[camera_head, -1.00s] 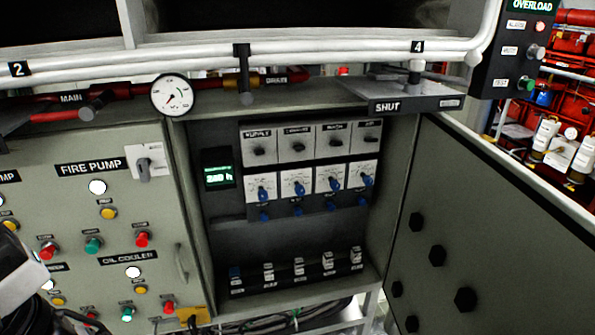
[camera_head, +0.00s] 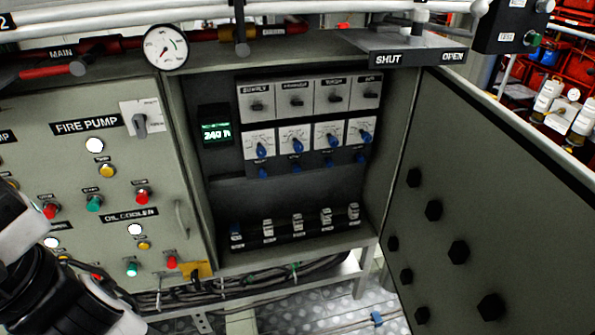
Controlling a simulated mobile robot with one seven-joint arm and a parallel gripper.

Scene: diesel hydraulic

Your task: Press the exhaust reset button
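No label that reads as exhaust reset is legible, so I cannot tell which control is that button. An open cabinet (camera_head: 222,188) stands in the middle. It holds a digital display (camera_head: 216,132), a top row of switches (camera_head: 296,98), a row of blue knobs (camera_head: 297,140) with small blue buttons (camera_head: 297,168) below, and a low row of breakers (camera_head: 297,224). To the left, a panel marked FIRE PUMP (camera_head: 86,125) and OIL COOLER (camera_head: 130,215) carries green, red and yellow buttons. My arm shows at the lower left; my gripper is not in view.
The cabinet door (camera_head: 450,190) stands open on the right, with black knobs on it. A SHUT/OPEN plate (camera_head: 418,57) juts out above. A gauge (camera_head: 166,47) and pipes run along the top. Cables (camera_head: 240,285) hang below the cabinet over patterned metal floor.

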